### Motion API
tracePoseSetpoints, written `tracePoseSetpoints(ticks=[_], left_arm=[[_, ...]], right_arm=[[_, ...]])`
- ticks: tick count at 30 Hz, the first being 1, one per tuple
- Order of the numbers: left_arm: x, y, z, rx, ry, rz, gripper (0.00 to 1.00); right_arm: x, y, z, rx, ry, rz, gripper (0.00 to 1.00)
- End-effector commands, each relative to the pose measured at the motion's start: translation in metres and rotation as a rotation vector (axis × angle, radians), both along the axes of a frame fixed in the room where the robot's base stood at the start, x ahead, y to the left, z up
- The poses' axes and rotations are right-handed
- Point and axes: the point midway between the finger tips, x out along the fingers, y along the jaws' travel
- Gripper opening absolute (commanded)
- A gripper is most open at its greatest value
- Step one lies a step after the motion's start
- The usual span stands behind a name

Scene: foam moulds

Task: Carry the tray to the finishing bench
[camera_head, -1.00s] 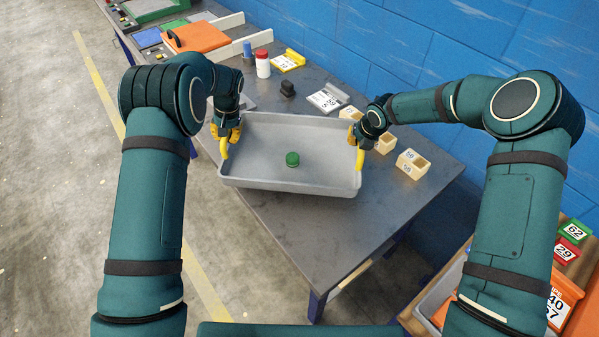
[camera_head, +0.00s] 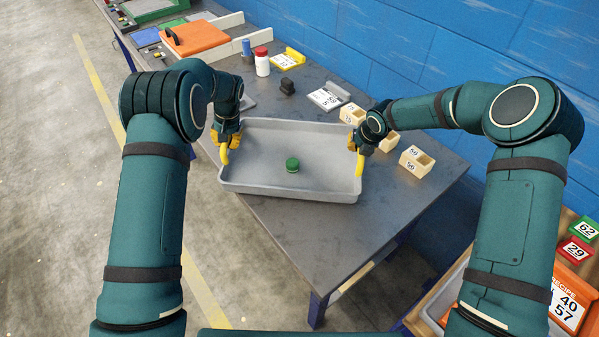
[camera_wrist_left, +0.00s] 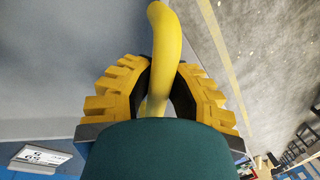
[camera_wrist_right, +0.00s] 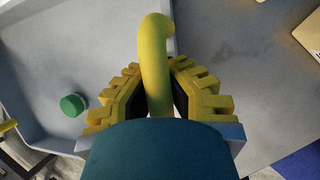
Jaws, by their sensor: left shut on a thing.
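The grey tray (camera_head: 265,188) with yellow handles at both ends is level over the near part of a grey bench top. Whether it touches the bench or hangs just above it, I cannot tell. A green round piece (camera_head: 292,164) sits inside it; it also shows in the right wrist view (camera_wrist_right: 73,105). My left gripper (camera_head: 226,141) is shut on the left handle (camera_wrist_left: 165,45), with the jaws on both sides of it. My right gripper (camera_head: 359,146) is shut on the right handle (camera_wrist_right: 156,50) in the same way.
The grey bench (camera_head: 300,240) holds a white red-capped bottle (camera_head: 262,62), an orange panel (camera_head: 195,38), a numbered card (camera_head: 327,98) and small wooden boxes (camera_head: 416,162). A blue wall (camera_head: 400,40) stands behind. A crate with numbered cards (camera_head: 570,300) is at lower right. Floor is open at left.

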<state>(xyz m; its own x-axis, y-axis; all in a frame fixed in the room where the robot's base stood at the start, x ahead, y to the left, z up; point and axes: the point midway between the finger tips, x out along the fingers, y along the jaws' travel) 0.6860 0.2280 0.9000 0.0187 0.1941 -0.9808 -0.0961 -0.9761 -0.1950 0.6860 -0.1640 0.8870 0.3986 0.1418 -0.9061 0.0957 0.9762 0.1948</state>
Motion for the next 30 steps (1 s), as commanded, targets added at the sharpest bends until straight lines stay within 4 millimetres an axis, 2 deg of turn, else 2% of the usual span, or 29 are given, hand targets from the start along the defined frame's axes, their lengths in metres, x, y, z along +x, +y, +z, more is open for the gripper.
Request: tracePoseSetpoints(ticks=[5, 6, 8, 9, 20, 25, 30], left_arm=[[0.000, 0.001, -0.009, 0.001, -0.002, 0.001, 0.00], [0.000, 0.001, -0.009, 0.001, 0.000, 0.001, 0.23], [0.000, 0.001, -0.008, 0.001, 0.000, 0.001, 0.44], [0.000, 0.001, -0.008, 0.001, 0.000, 0.001, 0.45], [0.000, -0.001, -0.004, 0.000, -0.002, 0.000, 0.45], [0.000, -0.005, 0.019, 0.000, -0.004, -0.001, 0.45], [0.000, -0.012, 0.054, 0.000, -0.005, -0.001, 0.45]], right_arm=[[0.001, 0.000, -0.009, 0.000, -0.003, -0.001, 0.00], [0.000, -0.001, -0.009, -0.001, 0.000, -0.001, 0.06], [0.000, -0.001, -0.008, -0.001, 0.000, 0.000, 0.27], [0.000, -0.001, -0.008, -0.001, 0.000, 0.000, 0.34], [0.000, 0.000, -0.008, 0.000, 0.000, 0.000, 0.34], [0.000, 0.000, -0.008, 0.000, 0.000, 0.000, 0.34], [0.000, 0.000, -0.008, 0.000, 0.000, 0.000, 0.34]])
